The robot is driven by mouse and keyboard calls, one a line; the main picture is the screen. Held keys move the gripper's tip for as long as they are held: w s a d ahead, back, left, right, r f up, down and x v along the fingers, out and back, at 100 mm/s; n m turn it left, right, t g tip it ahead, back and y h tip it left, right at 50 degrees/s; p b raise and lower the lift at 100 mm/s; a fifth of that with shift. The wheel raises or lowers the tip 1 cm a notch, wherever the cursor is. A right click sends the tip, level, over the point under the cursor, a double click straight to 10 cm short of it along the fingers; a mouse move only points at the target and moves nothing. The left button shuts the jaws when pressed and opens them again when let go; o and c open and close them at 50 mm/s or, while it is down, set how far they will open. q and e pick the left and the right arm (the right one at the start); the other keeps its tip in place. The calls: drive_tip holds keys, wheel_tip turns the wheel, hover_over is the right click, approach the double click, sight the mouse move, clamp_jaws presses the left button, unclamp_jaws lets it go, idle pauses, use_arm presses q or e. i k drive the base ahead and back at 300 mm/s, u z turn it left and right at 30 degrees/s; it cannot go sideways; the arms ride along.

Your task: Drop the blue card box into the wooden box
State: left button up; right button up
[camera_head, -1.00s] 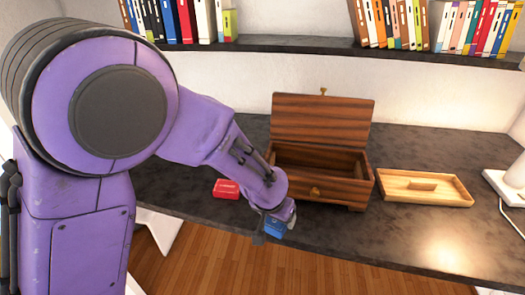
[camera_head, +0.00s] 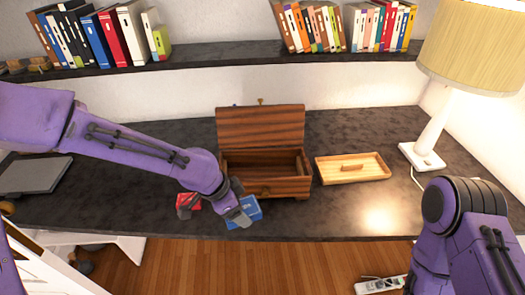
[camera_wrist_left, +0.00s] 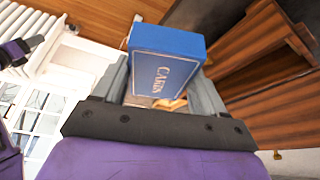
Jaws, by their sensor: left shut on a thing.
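The blue card box (camera_head: 243,212) is held in my left gripper (camera_head: 232,210), in front of the wooden box's front left corner. In the left wrist view the blue card box (camera_wrist_left: 165,62), lettered "CARDS", sits between the gripper's fingers (camera_wrist_left: 165,95). The wooden box (camera_head: 270,187) stands open on the dark desk, its lid tilted up at the back and its inside looking empty. Part of it shows at the right of the left wrist view (camera_wrist_left: 265,65). My right arm shows at the lower right of the head view, but its gripper is out of frame.
A red card box (camera_head: 190,202) lies on the desk (camera_head: 350,220), partly behind my left gripper. A light wooden tray (camera_head: 352,168) lies right of the wooden box, and a lamp (camera_head: 425,150) stands beyond it. A bookshelf (camera_head: 220,50) runs above.

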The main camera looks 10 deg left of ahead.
sight(263, 175)
drive_tip(key=i, duration=0.95)
drive_tip(key=z, duration=0.05)
